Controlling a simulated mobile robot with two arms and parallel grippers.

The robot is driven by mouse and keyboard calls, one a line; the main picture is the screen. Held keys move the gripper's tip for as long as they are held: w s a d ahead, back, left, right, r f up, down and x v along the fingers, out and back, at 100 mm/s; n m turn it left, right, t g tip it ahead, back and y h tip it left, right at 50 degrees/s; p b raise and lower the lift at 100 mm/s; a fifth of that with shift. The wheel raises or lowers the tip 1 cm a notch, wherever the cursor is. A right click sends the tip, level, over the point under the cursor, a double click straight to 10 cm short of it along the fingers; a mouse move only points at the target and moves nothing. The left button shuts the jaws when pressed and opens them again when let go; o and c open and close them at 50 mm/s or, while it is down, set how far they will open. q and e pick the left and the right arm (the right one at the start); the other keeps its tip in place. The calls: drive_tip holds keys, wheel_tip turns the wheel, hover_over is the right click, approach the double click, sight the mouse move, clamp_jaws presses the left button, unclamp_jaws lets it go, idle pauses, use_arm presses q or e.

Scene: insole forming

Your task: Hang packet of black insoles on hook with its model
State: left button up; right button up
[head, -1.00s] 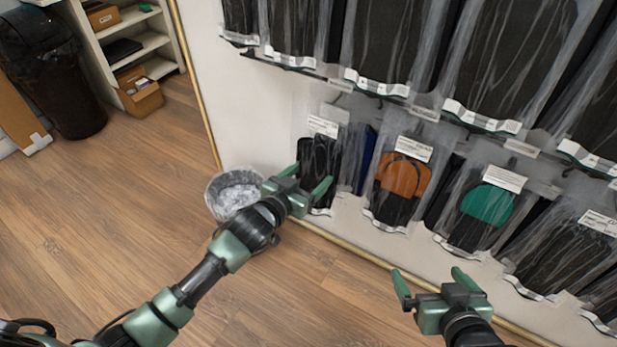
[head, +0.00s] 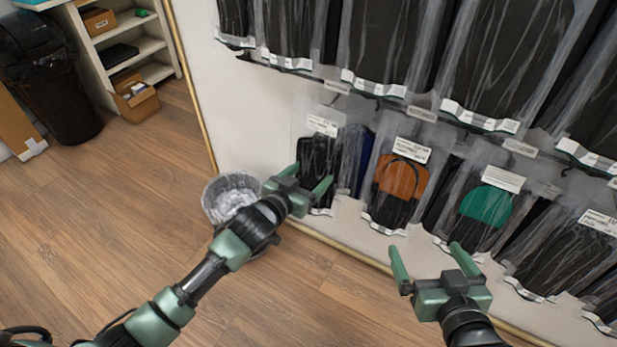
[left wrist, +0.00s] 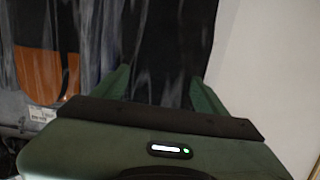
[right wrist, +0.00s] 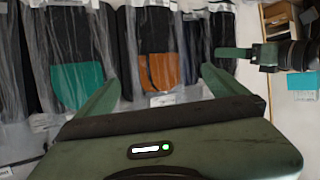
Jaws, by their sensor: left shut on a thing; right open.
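The packet of black insoles (head: 317,158) is a clear bag with a white label, at the left end of the lower row on the wall. My left gripper (head: 316,178) is shut on it, with a finger on each side in the head view. In the left wrist view the black packet (left wrist: 160,45) fills the space between the fingers. The hook at its top is hard to make out. My right gripper (head: 424,254) is open and empty, below the orange-and-black packet (head: 398,185); that packet also shows in the right wrist view (right wrist: 157,70).
A dark blue packet (head: 361,150) hangs close to the right of the held one. A green-and-black packet (head: 485,205) hangs further right. Large black packets (head: 385,45) hang above. A lined bin (head: 228,200) stands on the floor beside my left arm.

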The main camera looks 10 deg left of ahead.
use_arm(q)
drive_tip(key=shift+w+d+b, duration=0.2)
drive_tip(key=shift+w+b, duration=0.15)
drive_tip(key=shift+w, duration=0.1)
drive_tip(key=shift+w+d+f+b, duration=0.1)
drive_tip(key=shift+w+d+b, duration=0.05)
drive_tip(key=shift+w+b, duration=0.3)
drive_tip(key=shift+w+d+b, duration=0.15)
drive_tip(key=shift+w+b, duration=0.2)
drive_tip(key=shift+w, duration=0.1)
drive_tip(key=shift+w+d+f, duration=0.2)
drive_tip(key=shift+w+f, duration=0.1)
drive_tip(key=shift+w, duration=0.2)
drive_tip(key=shift+w+f, duration=0.1)
drive_tip(key=shift+f, duration=0.05)
use_arm(e)
wheel_tip(320, 180, up, 10)
drive_tip(key=w+a+t+y, duration=0.2)
drive_tip(key=t, duration=0.3)
drive_tip(key=shift+t, duration=0.4)
idle(0.3)
